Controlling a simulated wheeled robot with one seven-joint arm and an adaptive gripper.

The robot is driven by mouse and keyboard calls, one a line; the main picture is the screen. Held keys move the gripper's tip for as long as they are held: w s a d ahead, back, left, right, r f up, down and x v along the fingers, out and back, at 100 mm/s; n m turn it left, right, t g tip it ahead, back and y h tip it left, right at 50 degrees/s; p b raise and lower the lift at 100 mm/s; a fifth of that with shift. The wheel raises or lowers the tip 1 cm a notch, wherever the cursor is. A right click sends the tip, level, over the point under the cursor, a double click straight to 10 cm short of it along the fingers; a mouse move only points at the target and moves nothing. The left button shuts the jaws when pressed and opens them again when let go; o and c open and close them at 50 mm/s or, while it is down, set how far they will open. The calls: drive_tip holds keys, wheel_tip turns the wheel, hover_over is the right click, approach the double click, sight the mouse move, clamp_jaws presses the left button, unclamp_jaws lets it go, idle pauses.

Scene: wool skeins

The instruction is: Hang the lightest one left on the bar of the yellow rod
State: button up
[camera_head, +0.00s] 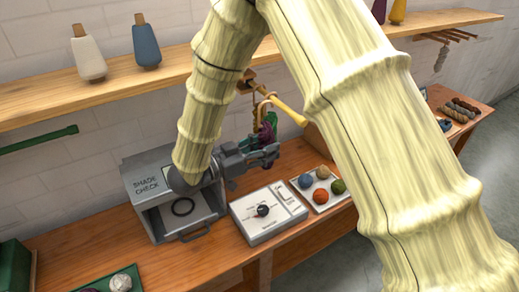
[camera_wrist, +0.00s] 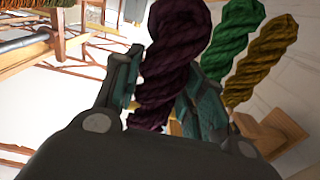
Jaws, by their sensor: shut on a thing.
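The yellow rod (camera_head: 290,110) sticks out from a wooden bracket (camera_head: 247,82) on the wall under the shelf. A mustard skein (camera_wrist: 262,58) and a green skein (camera_wrist: 230,42) hang side by side there; the mustard one also shows in the head view (camera_head: 256,112). My gripper (camera_head: 268,150) is at the rod, just below it. Its fingers (camera_wrist: 158,98) are shut on a dark purple skein (camera_wrist: 172,50), which also shows in the head view (camera_head: 264,140). The purple skein is beside the green one. I cannot tell whether its loop is around the bar.
A grey shade check box (camera_head: 150,185), a white scale (camera_head: 268,228) with a dark ball, and a tray (camera_head: 320,207) of coloured balls stand on the bench below. Several skeins (camera_head: 460,108) lie at the far right. A green rod (camera_head: 40,140) is at the left. The shelf (camera_head: 130,90) runs above.

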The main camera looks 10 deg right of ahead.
drive_tip(key=w+d+f+b, duration=0.2)
drive_tip(key=d, duration=0.4)
drive_tip(key=shift+d+f, duration=0.2)
drive_tip(key=shift+f, duration=0.05)
idle(0.8)
drive_tip(key=shift+w, duration=0.15)
drive_tip(key=o, duration=1.1)
drive_tip(key=shift+c, duration=0.2)
drive_tip(key=shift+a, duration=0.1)
